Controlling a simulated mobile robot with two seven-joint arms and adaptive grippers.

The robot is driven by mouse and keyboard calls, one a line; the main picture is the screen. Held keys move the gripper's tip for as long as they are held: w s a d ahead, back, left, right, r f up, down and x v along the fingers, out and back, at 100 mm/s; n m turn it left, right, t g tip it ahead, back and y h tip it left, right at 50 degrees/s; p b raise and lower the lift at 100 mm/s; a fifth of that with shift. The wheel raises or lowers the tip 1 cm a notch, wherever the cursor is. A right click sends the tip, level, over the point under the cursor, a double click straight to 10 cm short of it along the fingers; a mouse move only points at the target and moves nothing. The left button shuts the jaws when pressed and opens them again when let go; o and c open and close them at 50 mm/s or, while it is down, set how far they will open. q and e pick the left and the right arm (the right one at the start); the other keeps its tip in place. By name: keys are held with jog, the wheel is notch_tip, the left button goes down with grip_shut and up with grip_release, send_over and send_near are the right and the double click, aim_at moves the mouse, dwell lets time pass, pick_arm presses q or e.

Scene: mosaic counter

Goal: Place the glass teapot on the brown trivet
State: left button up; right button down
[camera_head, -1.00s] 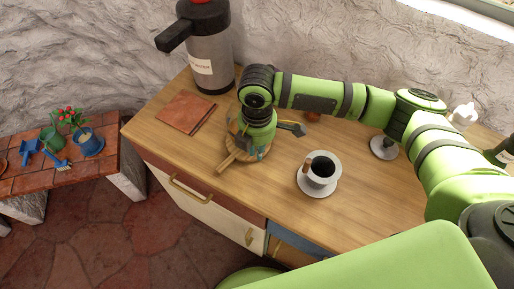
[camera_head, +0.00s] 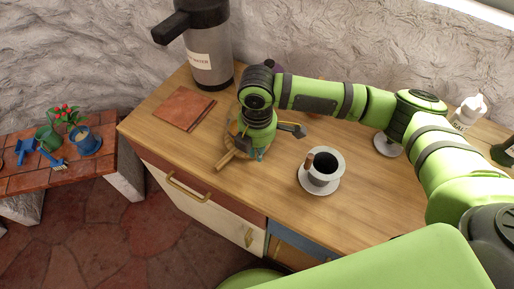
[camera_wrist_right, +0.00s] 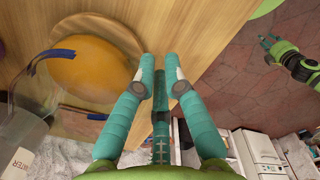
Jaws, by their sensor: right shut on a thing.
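The brown trivet (camera_head: 184,108) is a flat reddish-brown square on the wooden counter, behind and left of my right gripper. The glass teapot (camera_wrist_right: 92,72) shows as a rounded amber shape in the right wrist view. In the head view my right gripper (camera_head: 257,153) covers most of it, and its wooden handle (camera_head: 226,159) sticks out toward the front left. The right gripper's teal fingers (camera_wrist_right: 160,72) are shut on the teapot; the exact contact is hard to see. The teapot is off the trivet. My left gripper (camera_wrist_right: 270,47) is small in the wrist view, fingers apart, over the floor.
A large grey water dispenser (camera_head: 210,55) stands behind the trivet. A dark-filled cup (camera_head: 322,166) on a white saucer (camera_head: 318,190) stands right of the gripper. A white bottle (camera_head: 468,112) is at the far right.

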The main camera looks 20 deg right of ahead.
jog(key=c, duration=1.2)
grip_release()
jog(key=shift+f, duration=0.1)
